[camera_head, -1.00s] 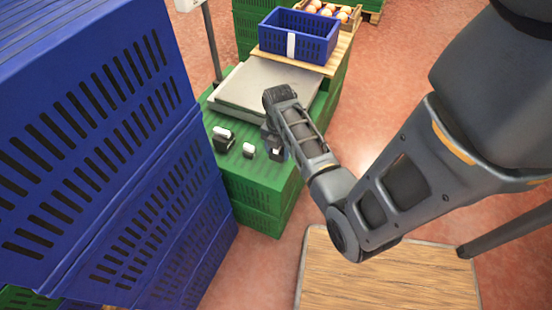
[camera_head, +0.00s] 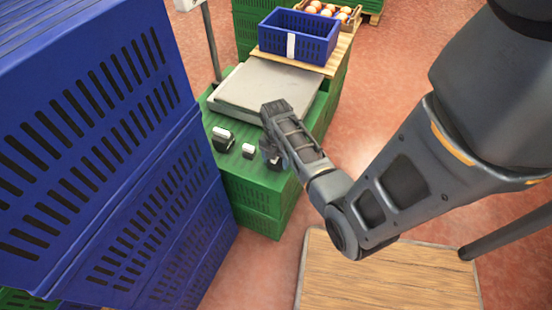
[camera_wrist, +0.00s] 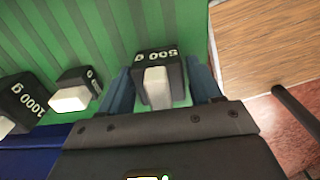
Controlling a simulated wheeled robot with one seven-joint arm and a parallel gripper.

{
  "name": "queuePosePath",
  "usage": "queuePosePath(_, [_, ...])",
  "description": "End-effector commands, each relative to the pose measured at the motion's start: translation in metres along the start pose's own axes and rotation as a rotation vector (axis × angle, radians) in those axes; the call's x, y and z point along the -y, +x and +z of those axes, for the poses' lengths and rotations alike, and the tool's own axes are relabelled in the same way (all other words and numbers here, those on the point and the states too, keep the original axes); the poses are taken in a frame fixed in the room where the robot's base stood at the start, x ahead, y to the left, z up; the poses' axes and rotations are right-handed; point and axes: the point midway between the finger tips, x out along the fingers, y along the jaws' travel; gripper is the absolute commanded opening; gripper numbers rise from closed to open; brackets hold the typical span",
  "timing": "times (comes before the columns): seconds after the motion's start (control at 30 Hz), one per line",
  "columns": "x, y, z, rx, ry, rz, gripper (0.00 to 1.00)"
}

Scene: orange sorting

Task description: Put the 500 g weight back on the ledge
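The 500 g weight (camera_wrist: 158,59) is a black block with a white part, its label upside down in the wrist view. It sits between the two bluish fingers of my gripper (camera_wrist: 160,85), which appear shut on its sides.
The 1000 g weight (camera_head: 222,139) and a smaller weight (camera_head: 249,151) stand on the ledge to the left. Behind is a scale plate (camera_head: 268,84) and a blue crate (camera_head: 298,38). Tall blue crates (camera_head: 110,150) rise at left. A wooden surface (camera_head: 385,275) lies at front right.

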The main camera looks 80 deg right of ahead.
Motion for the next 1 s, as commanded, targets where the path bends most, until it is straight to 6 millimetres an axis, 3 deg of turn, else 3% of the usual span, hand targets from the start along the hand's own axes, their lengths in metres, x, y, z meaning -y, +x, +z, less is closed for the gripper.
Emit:
queuePosePath(0.17, [0.000,0.000,0.000,0.000,0.000,0.000,0.81])
queuePosePath(0.5, [0.000,-0.006,-0.001,0.000,-0.001,0.000,0.81])
queuePosePath(0.67, [-0.001,-0.031,-0.001,0.001,-0.002,0.002,0.81])
queuePosePath(1.0, [-0.001,-0.098,0.000,0.002,-0.001,0.002,0.81])
